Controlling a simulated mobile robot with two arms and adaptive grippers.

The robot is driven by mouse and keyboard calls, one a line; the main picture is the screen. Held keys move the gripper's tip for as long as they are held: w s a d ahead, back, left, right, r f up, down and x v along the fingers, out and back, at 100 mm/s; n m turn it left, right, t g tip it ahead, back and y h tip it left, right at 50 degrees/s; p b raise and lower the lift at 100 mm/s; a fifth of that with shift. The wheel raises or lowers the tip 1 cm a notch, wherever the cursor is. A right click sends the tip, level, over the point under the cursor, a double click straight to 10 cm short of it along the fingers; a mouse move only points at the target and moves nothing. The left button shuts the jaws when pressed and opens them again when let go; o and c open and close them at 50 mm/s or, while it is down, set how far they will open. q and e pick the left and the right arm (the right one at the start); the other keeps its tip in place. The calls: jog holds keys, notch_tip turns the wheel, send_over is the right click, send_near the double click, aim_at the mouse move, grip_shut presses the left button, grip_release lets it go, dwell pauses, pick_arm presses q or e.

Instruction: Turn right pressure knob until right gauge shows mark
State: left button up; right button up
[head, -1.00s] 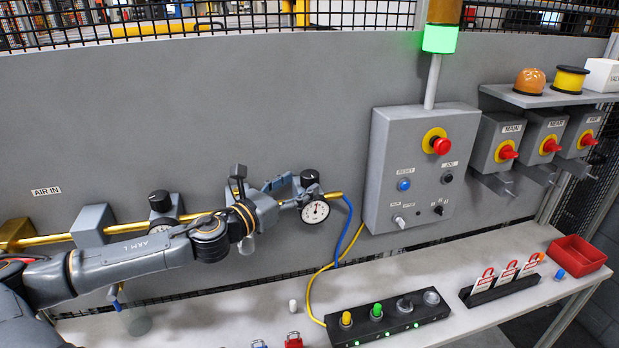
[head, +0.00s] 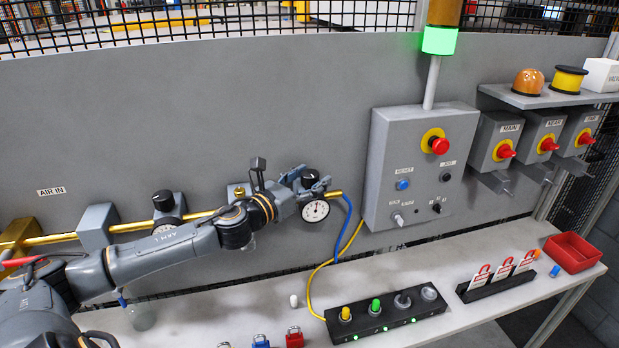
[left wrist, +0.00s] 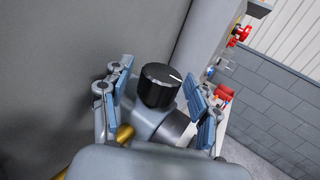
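The right pressure knob (head: 310,177) is a black cylinder on top of the regulator at the right end of the brass pipe. The right gauge (head: 315,211), a round white dial, sits just below it; its needle and mark are too small to read. My left gripper (head: 307,185) is open at the knob. In the left wrist view the black knob (left wrist: 159,87) with its white pointer line stands between the blue-grey pads of my open left gripper (left wrist: 160,92), with a gap on both sides. My right gripper is not in view.
A second black knob (head: 163,200) with its own gauge sits further left on the pipe. A grey control box (head: 421,165) stands right of the regulator. Below are the bench (head: 470,330), a black button strip (head: 388,318) and several padlocks. A blue hose hangs beside the right gauge.

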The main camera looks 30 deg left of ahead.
pick_arm(q)
jog(key=c, duration=1)
jog(key=shift+n+y, duration=0.3)
jog(key=shift+y, duration=0.2)
